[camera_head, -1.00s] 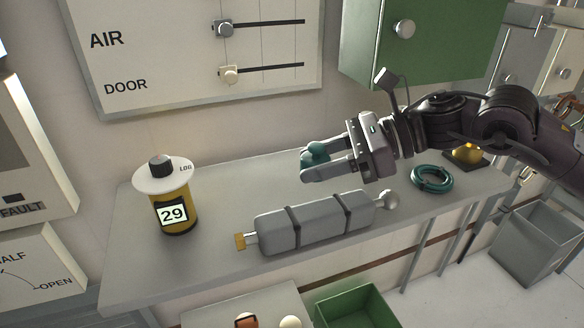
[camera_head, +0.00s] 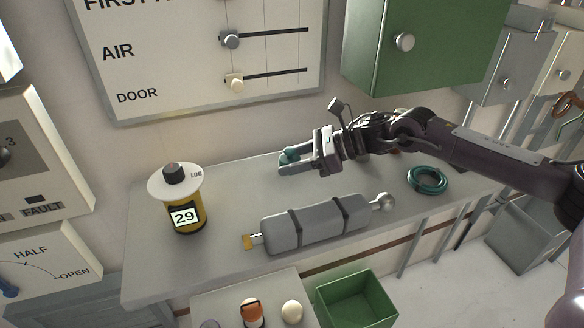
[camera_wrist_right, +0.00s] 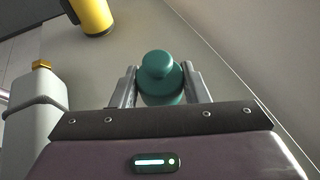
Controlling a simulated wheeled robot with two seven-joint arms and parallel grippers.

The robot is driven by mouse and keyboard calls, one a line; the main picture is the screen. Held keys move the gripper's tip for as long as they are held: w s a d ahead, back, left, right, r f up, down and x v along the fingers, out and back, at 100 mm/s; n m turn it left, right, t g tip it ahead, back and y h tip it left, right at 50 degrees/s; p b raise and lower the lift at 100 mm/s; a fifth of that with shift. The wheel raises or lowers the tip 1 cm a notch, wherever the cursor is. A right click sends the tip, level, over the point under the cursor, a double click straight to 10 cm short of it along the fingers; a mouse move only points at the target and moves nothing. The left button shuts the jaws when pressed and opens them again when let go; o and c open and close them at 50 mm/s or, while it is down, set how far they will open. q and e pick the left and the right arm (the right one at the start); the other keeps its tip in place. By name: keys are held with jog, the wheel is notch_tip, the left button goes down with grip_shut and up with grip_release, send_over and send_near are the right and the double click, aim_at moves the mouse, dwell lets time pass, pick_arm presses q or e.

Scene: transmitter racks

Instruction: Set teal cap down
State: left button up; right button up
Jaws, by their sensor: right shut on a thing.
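The teal cap (camera_head: 289,155) is between the fingers of my right gripper (camera_head: 287,163), over the back part of the grey shelf (camera_head: 215,262). In the right wrist view the teal cap (camera_wrist_right: 160,75) shows its round knob and wider base, with a finger of the right gripper (camera_wrist_right: 160,88) against each side. The gripper is shut on it. I cannot tell whether the cap touches the shelf. My left gripper is not in view.
A yellow canister (camera_head: 186,218) with a white disc stands to the left on the shelf. A grey padded cylinder (camera_head: 316,224) lies in front of the gripper. A teal ring (camera_head: 427,180) lies to the right. A green cabinet (camera_head: 420,45) hangs above. The shelf between canister and gripper is clear.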

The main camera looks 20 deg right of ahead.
aim_at(292, 181)
notch_tip(292, 181, down, 3)
jog(key=shift+a+f+p, duration=0.1)
jog(key=shift+p, duration=0.35)
jog(key=shift+w+f+p, duration=0.1)
jog(key=shift+w+p, duration=0.05)
jog(key=shift+p, duration=0.2)
jog(key=shift+f, duration=0.15)
jog(key=shift+f, duration=0.15)
jog(key=shift+f+b, duration=0.15)
jog(key=shift+b, duration=0.25)
jog(key=o, duration=1)
jog(key=shift+c, duration=0.2)
